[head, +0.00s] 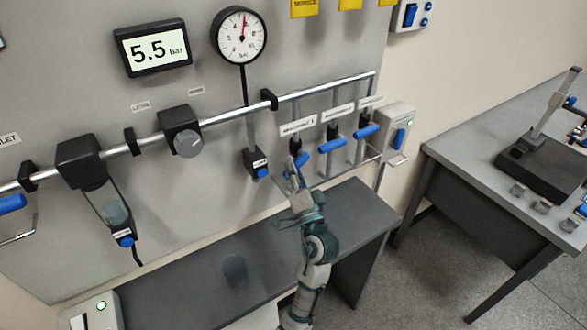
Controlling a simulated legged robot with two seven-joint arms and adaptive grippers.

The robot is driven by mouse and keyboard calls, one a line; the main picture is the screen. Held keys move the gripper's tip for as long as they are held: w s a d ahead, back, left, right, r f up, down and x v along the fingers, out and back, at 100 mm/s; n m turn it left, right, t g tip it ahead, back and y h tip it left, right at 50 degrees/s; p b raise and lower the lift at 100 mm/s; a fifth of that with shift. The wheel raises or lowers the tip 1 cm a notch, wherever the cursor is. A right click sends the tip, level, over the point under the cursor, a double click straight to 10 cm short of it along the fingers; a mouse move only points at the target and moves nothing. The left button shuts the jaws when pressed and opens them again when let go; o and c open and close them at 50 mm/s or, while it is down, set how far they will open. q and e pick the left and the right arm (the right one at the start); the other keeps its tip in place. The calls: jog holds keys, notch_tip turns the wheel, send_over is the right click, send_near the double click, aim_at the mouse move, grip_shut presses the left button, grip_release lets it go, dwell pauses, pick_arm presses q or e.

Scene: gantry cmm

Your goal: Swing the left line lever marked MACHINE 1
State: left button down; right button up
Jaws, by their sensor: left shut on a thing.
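The left line lever (301,159) is a blue handle on a black valve under the label MACHINE 1 (298,125). It is partly hidden by my left gripper (292,172), which reaches up from below and is shut on it. The fingers are small in the picture, so their exact grip is hard to see. The other two line levers stand to the right: a middle blue lever (332,145) and a right blue lever (367,131), both lying nearly crosswise to their pipes. My right gripper is not in view.
A silver pipe (320,88) runs along the grey panel. A round gauge (239,36) and a display (152,48) reading 5.5 bar hang above. A dark bench (200,275) stands below. A grey table (465,150) with a measuring stand is at the right.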

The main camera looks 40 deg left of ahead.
pick_arm(q)
jog(key=shift+f, duration=0.45)
jog(key=c, duration=1.1)
grip_release()
jog(key=shift+o, duration=0.8)
jog(key=shift+r, duration=0.25)
jog(key=v, duration=1.2)
jog(key=shift+d, duration=0.1)
